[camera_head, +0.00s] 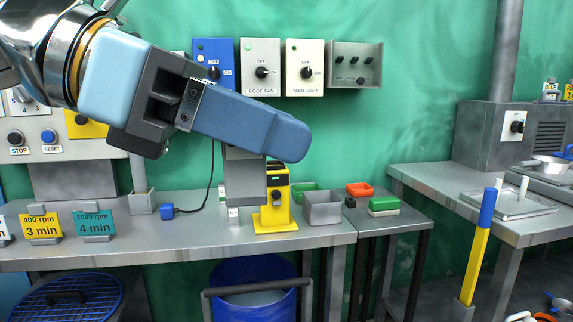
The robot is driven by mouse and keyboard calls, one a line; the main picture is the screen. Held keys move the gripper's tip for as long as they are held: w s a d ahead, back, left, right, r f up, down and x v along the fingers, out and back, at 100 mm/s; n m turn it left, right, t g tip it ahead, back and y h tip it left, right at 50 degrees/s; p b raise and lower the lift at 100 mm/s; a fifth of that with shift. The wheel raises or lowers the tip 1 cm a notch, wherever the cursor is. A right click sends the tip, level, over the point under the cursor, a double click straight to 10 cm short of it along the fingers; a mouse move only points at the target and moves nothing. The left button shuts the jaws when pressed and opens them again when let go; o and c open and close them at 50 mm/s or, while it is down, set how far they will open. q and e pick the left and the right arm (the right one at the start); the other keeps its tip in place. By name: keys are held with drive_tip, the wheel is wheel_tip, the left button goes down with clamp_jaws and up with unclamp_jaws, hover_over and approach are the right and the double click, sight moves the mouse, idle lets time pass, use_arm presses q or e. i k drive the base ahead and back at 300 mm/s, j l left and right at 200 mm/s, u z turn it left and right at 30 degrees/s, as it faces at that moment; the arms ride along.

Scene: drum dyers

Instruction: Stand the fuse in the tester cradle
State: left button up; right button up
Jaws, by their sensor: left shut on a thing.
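My left gripper (236,205) reaches down from the blue arm link over the middle of the bench. Its grey finger is seen from the side, and it is shut on a small piece. A small white piece (233,215) with a dark mark shows just below the finger; it looks like the fuse, mostly hidden by the finger. A yellow stand (275,215) with a black top and a dark knob, apparently the tester, stands just right of the finger. The finger hides part of its left side, and its cradle cannot be made out. My right gripper is not in view.
A grey open box (322,207) stands right of the yellow stand. A blue plug (167,211) with a cable lies left. A blue bin (252,280) is below the bench.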

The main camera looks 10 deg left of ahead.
sight(275, 167)
drive_tip(key=i+u, duration=0.1)
drive_tip(key=i, duration=1.3)
